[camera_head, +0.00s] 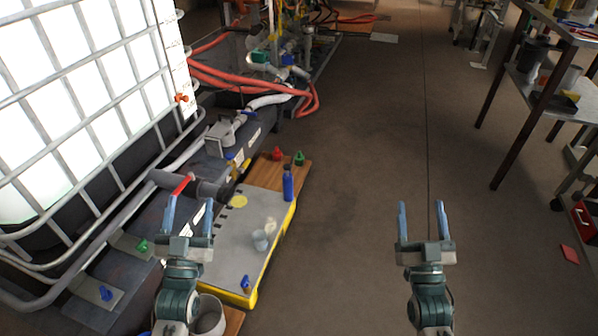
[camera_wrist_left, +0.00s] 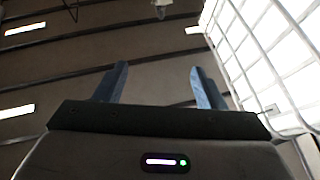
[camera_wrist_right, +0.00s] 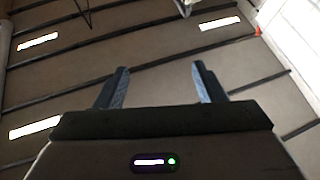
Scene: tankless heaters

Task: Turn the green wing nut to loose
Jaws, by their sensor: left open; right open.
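A small green wing nut (camera_head: 142,246) sits on a flat plate on the dark ledge at the left of the head view. My left gripper (camera_head: 190,206) is open and empty, to the right of the green wing nut and apart from it. My right gripper (camera_head: 420,208) is open and empty, over the bare floor well to the right. The left wrist view shows the spread left fingers (camera_wrist_left: 156,84) with nothing between them. The right wrist view shows the spread right fingers (camera_wrist_right: 158,84), also empty. Neither wrist view shows the wing nut.
A blue wing nut (camera_head: 105,293) sits on another plate nearby. A caged white tank (camera_head: 70,90) rises behind the ledge. The floor (camera_head: 370,130) in the middle is clear.

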